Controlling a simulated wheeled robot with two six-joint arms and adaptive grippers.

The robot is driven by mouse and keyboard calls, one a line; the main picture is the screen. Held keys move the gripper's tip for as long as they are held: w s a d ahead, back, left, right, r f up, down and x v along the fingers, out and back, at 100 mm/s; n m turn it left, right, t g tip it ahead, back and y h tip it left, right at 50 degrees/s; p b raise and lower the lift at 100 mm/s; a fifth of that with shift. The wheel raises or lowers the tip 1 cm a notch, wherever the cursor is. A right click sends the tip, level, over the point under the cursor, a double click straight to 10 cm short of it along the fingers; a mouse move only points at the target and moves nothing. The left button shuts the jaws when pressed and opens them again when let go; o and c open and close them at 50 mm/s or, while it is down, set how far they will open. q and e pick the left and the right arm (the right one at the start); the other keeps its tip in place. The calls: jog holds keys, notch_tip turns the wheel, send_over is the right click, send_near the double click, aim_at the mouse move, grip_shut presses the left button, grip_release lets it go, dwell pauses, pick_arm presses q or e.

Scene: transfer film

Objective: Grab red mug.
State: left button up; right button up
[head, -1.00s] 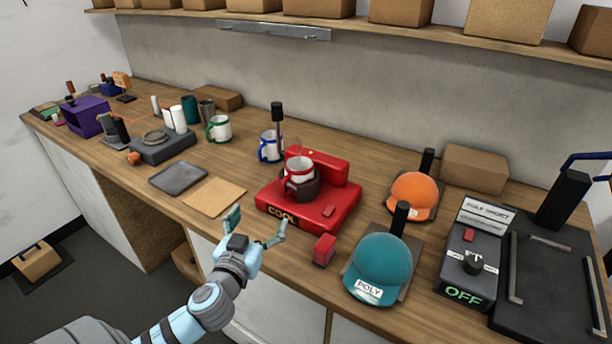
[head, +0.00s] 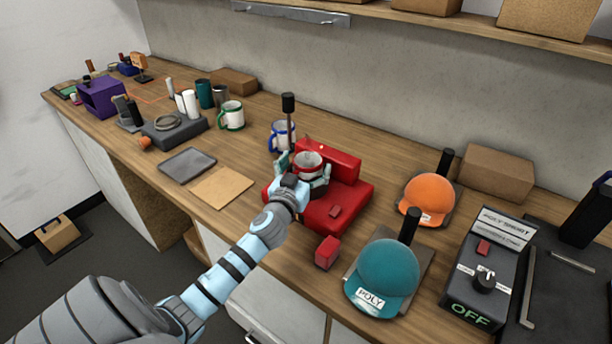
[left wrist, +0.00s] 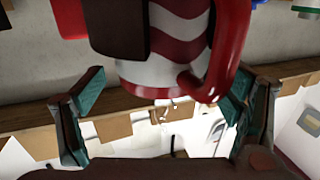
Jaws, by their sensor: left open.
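The red mug (head: 308,163), white with red bands, sits in the dark clamp of the red mug press (head: 340,207). In the left wrist view the mug (left wrist: 175,75) fills the upper middle, with its red handle (left wrist: 232,50) on the right. A dark part of the press hides some of its side. My left gripper (head: 304,172) is at the mug, with its fingers apart on either side. In the left wrist view the open fingers (left wrist: 168,90) show gaps to the mug, with nothing held. The right gripper is not in view.
A blue-handled mug (head: 282,137) stands close behind the press. A small red block (head: 327,252) and a teal cap (head: 388,270) are to the right. A tan sheet (head: 222,187) and a grey tray (head: 187,164) lie to the left.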

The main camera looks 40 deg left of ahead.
pick_arm(q)
jog(key=shift+x, duration=0.85)
jog(key=shift+s+r, duration=0.1)
jog(key=shift+s, duration=0.05)
jog(key=c, duration=2)
jog(key=shift+r, duration=0.1)
